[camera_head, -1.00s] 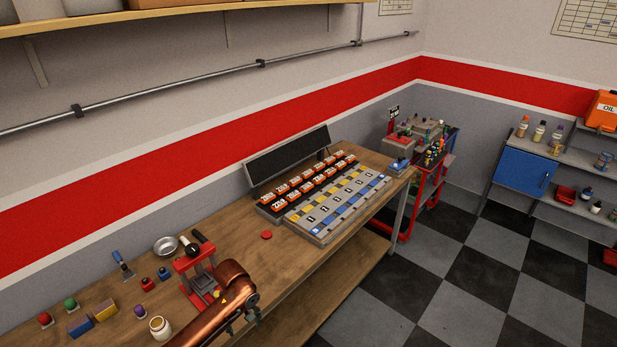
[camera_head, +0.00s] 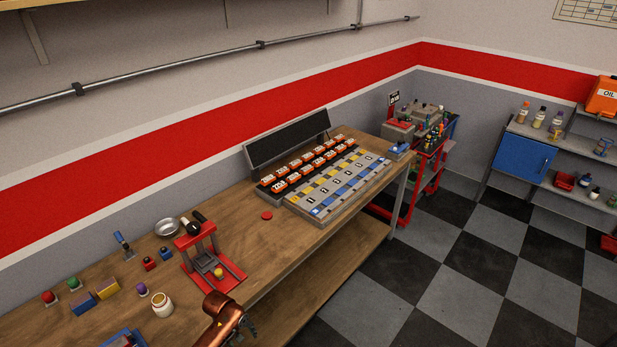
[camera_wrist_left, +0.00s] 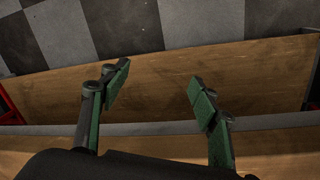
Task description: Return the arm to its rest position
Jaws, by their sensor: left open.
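My copper-coloured left arm (camera_head: 222,315) shows at the bottom of the head view, in front of the wooden workbench (camera_head: 130,275). In the left wrist view my left gripper (camera_wrist_left: 155,90) has its two green fingers spread wide with nothing between them. Below the fingers are the bench's wooden boards and the checkered floor (camera_wrist_left: 90,30). My right gripper is in neither view.
A red press (camera_head: 205,255) with a small yellow piece stands just beyond my arm. A white jar (camera_head: 162,304), coloured blocks (camera_head: 107,289) and a metal bowl (camera_head: 167,228) are on the bench. A tray rack (camera_head: 335,185) stands farther right.

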